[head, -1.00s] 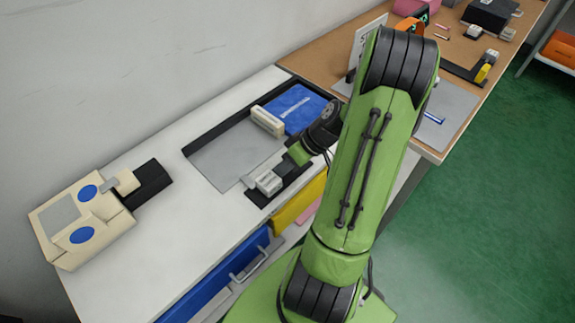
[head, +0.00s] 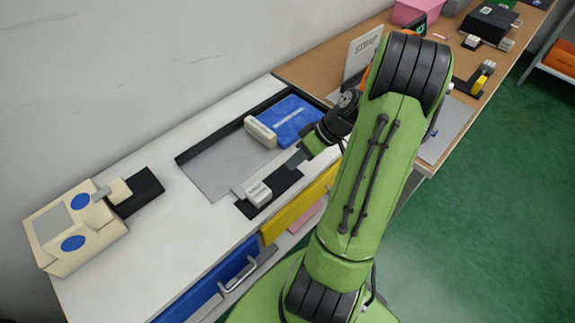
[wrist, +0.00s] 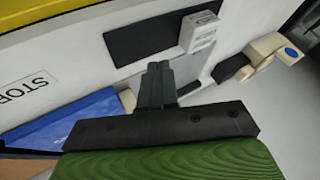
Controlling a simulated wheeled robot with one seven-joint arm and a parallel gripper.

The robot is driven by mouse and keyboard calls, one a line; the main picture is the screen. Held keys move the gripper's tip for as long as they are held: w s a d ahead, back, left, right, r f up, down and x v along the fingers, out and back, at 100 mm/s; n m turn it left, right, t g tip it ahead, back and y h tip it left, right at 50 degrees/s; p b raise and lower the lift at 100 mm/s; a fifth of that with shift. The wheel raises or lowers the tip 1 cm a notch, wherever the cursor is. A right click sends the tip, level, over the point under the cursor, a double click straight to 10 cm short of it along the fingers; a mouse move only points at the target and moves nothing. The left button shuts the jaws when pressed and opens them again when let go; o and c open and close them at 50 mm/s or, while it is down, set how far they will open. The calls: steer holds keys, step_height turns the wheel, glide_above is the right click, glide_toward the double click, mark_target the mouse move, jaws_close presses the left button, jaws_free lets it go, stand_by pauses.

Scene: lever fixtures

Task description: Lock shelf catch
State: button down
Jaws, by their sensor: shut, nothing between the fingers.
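The catch shows as a small off-white block (head: 258,193) on a black plate (head: 285,183), at the front edge of the white counter. A thin grey metal tab (head: 238,192) sticks out at the block's left. In the wrist view the block (wrist: 200,31) stands at one end of the black plate (wrist: 142,37). My gripper (wrist: 157,72) is shut and empty, its fingers close together beside the plate and apart from the block. In the head view my gripper (head: 297,158) is partly hidden by my arm, right of the block.
A grey dark-edged panel (head: 218,168) lies behind the catch, with a blue box (head: 300,120) and a cream block (head: 260,132) at its right. A cream fixture with blue discs (head: 75,228) stands at the left. A sign (head: 364,50) stands on the brown table. The counter between is clear.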

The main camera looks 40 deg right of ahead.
steer(key=p+v, duration=0.1)
steer(key=v, duration=0.3)
steer(key=shift+s+d+r, duration=0.1)
steer(key=shift+s+d, duration=0.05)
steer(key=shift+d, duration=0.05)
